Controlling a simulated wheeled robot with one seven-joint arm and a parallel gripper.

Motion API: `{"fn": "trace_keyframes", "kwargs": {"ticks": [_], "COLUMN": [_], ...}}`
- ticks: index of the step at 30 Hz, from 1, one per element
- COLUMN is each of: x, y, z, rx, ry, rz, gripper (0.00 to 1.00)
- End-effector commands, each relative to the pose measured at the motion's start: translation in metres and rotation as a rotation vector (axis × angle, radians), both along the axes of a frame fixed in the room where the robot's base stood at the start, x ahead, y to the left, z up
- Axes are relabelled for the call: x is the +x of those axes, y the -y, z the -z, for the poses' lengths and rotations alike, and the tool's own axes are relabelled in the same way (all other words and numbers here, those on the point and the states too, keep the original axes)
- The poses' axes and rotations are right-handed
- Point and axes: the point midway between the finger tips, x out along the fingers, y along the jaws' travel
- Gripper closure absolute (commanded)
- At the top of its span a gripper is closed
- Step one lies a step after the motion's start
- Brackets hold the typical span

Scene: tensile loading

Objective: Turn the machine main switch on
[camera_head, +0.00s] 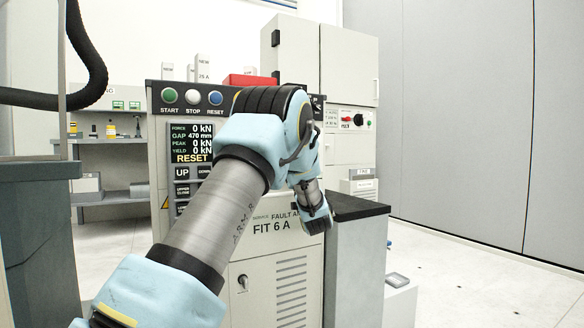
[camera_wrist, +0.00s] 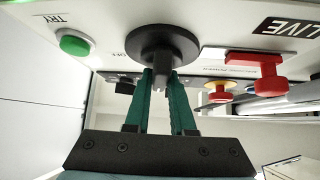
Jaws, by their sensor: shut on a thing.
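In the wrist view, a black round rotary switch (camera_wrist: 163,45) with a narrow grip sits on a light panel. Part of an OFF label shows to its left. My gripper (camera_wrist: 162,80) has two green fingers, one on each side of the switch's grip, shut on it. I cannot read which position the switch points to. In the camera_head view my arm crosses the front of the grey testing machine (camera_head: 165,150); my fingers and the switch are hidden there.
In the wrist view, a green button (camera_wrist: 74,43) marked TRY is at left; a red handle (camera_wrist: 268,72) and a yellow-and-red button (camera_wrist: 220,93) are at right. In the camera_head view, a dark-topped pedestal (camera_head: 357,207) stands right of the machine. Open floor (camera_head: 460,280) lies at right.

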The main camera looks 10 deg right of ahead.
Motion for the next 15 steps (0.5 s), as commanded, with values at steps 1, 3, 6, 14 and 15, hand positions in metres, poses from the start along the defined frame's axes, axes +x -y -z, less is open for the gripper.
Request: {"fn": "trace_keyframes", "kwargs": {"ticks": [1, 3, 6, 14, 15], "x": [0.0001, 0.0001, 0.0003, 0.0005, 0.0004], "y": [0.0009, 0.0008, 0.0010, 0.0009, 0.0008], "z": [0.0049, 0.0044, 0.0031, 0.0011, 0.0009], "rx": [-0.024, -0.054, -0.085, -0.121, -0.123], "ry": [0.005, 0.012, 0.021, 0.031, 0.031], "rz": [0.001, 0.000, 0.000, 0.000, -0.001], "gripper": [1.00, 1.00, 1.00, 1.00, 1.00]}}
